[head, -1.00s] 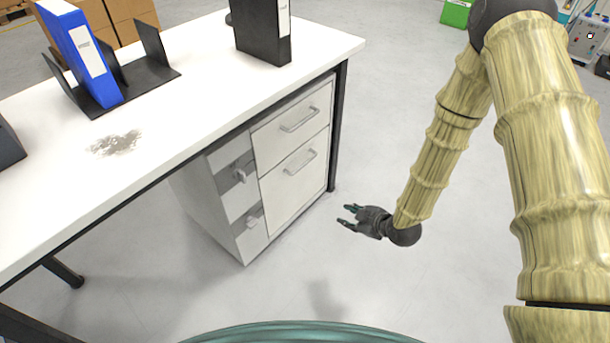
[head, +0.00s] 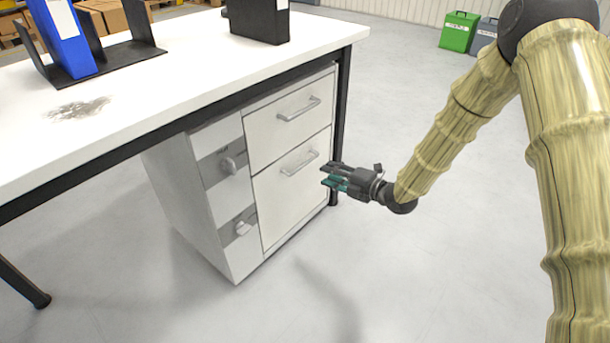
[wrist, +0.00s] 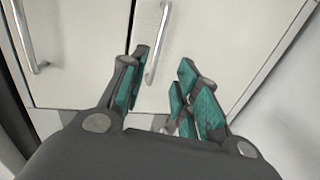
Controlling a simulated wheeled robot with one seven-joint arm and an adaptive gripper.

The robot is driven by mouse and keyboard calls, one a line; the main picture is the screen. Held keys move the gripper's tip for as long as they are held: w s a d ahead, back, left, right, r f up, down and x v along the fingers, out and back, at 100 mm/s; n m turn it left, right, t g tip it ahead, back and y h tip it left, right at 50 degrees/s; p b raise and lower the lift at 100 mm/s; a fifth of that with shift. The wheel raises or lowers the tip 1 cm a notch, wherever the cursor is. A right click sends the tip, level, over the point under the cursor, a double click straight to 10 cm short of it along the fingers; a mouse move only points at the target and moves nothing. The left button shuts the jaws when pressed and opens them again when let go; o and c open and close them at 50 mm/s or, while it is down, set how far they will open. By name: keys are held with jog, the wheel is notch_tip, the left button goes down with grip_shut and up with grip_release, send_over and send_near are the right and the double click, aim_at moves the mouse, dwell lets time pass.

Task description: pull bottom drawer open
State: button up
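The bottom drawer (head: 290,205) is the larger lower front of the white cabinet under the table, and it is closed. Its silver bar handle (head: 300,163) sits near its top edge. My gripper (head: 330,178) is open and empty, just right of that handle in the head view. In the wrist view the handle (wrist: 158,45) stands ahead between the spread fingers of my gripper (wrist: 160,85), nearer the left finger. I cannot tell whether they touch.
The top drawer (head: 290,120) is closed, with its own handle (head: 299,109). The white table (head: 180,80) overhangs the cabinet, with a black leg (head: 341,110) close behind my gripper. The floor (head: 420,270) to the right is clear.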

aim_at(305, 163)
jog(key=shift+r+b+x, duration=0.1)
jog(key=shift+b+x, duration=1.2)
jog(key=shift+x, duration=1.5)
jog(key=shift+r+b+x, duration=0.15)
jog(key=shift+b+x, duration=1.1)
jog(key=shift+x, duration=1.55)
grip_shut()
